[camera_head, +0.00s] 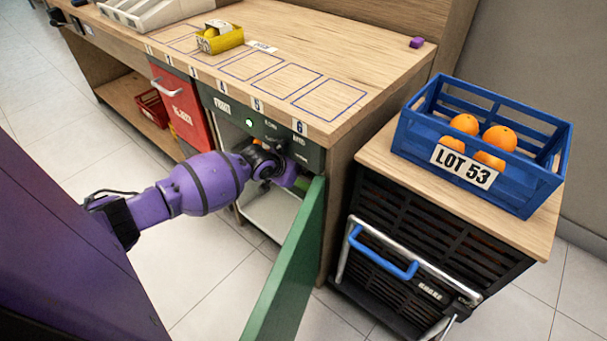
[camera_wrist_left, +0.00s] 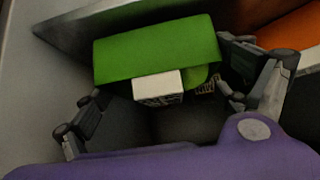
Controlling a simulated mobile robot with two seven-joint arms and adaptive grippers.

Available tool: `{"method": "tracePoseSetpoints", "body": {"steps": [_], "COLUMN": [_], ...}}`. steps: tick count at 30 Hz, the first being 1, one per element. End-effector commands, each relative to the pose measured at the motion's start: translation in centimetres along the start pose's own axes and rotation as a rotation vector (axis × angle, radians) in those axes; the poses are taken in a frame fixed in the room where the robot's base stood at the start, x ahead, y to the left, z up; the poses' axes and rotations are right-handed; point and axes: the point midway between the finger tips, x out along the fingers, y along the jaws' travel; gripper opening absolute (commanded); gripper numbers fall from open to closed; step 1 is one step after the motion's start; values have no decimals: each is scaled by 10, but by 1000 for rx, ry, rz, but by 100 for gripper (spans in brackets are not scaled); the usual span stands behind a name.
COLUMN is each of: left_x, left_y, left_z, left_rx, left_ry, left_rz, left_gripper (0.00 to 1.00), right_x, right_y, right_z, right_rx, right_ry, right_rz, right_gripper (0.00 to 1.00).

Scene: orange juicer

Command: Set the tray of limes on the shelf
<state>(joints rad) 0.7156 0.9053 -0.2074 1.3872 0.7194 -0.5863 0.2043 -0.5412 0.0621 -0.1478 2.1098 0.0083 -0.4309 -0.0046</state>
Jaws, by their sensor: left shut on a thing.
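In the left wrist view a green tray (camera_wrist_left: 155,50) with a white label (camera_wrist_left: 158,86) sits between the fingers of my left gripper (camera_wrist_left: 165,100), which is shut on it. A small rounded lighter green patch at its right end may be a lime; the contents are mostly hidden. A pale surface (camera_head: 268,212) shows low inside the cabinet. A wooden lower shelf (camera_head: 125,100) lies under the counter at left. My right gripper is out of view.
The green cabinet door (camera_head: 287,270) stands open beside my arm. A blue crate of oranges (camera_head: 535,185) stands on a black cart (camera_head: 400,240) at right. A yellow box (camera_head: 222,42) is on the counter (camera_head: 330,60); a red basket (camera_head: 152,107) is on the lower shelf.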

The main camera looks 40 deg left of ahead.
Motion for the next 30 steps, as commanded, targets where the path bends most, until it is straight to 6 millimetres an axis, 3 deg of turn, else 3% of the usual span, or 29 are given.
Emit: {"method": "tracePoseSetpoints", "body": {"steps": [14, 15, 30], "left_x": [8, 7, -2], "left_y": [0, 0, -1], "left_z": [7, 7, 4], "left_rx": [-1, 0, 1], "left_ry": [0, -2, -1], "left_rz": [0, 0, -1], "left_gripper": [57, 98, 100], "right_x": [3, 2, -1], "right_y": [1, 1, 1], "right_z": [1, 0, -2], "right_rx": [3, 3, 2], "right_ry": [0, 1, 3], "right_rz": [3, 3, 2], "right_gripper": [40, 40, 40]}}
